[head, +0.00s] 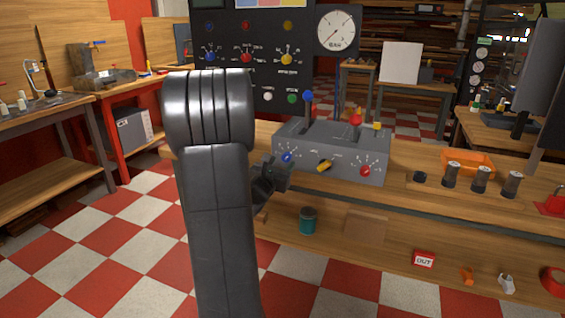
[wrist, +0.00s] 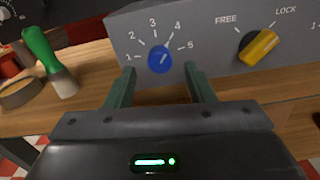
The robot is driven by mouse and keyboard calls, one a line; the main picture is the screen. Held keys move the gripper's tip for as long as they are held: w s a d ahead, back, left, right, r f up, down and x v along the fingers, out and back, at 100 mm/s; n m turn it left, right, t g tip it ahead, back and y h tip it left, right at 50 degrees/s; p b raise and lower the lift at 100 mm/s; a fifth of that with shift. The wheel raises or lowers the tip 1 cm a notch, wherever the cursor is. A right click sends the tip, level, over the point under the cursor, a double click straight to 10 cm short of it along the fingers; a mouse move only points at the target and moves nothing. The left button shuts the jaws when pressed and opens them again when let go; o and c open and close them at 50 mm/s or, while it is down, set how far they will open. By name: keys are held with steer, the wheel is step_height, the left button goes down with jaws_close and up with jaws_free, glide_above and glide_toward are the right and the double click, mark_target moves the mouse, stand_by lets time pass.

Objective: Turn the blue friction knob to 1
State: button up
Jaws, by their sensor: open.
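The blue friction knob (wrist: 160,60) sits on the front of a grey control box (head: 330,150), ringed by the numbers 1 to 5. Its small pale mark tilts up and to the right, roughly toward 4. It also shows in the head view (head: 287,157), at the left of the box front. My gripper (wrist: 160,70) is open and empty. Its two green-grey fingers stand left and right of the knob, with a gap on each side. Whether the fingertips reach the knob's depth is unclear. In the head view my arm partly hides the gripper.
A yellow FREE/LOCK knob (wrist: 259,47) is right of the blue one, then a red knob (head: 365,170). Levers with blue (head: 308,95) and red (head: 355,118) tops rise from the box.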

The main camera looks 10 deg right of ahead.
steer(key=shift+x, duration=0.95)
steer(key=shift+c, duration=0.2)
steer(key=c, duration=1)
steer(key=shift+o, duration=0.2)
